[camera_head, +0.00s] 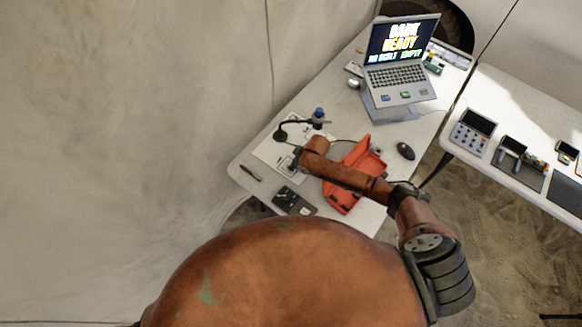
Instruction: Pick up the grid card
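A pale sheet with black markings (268,152) lies flat on the left white table. It may be the grid card, but the markings are too small to be sure. My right arm reaches in from the right, over an orange case. The dark end of this arm, my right gripper (297,161), is over the sheet's right part and hides some of it. Its fingers are too small to show whether they are open or shut, or whether they touch the sheet. My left gripper is not in view.
The orange case (364,160) lies under my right forearm. Devices lie on a second table (492,88).

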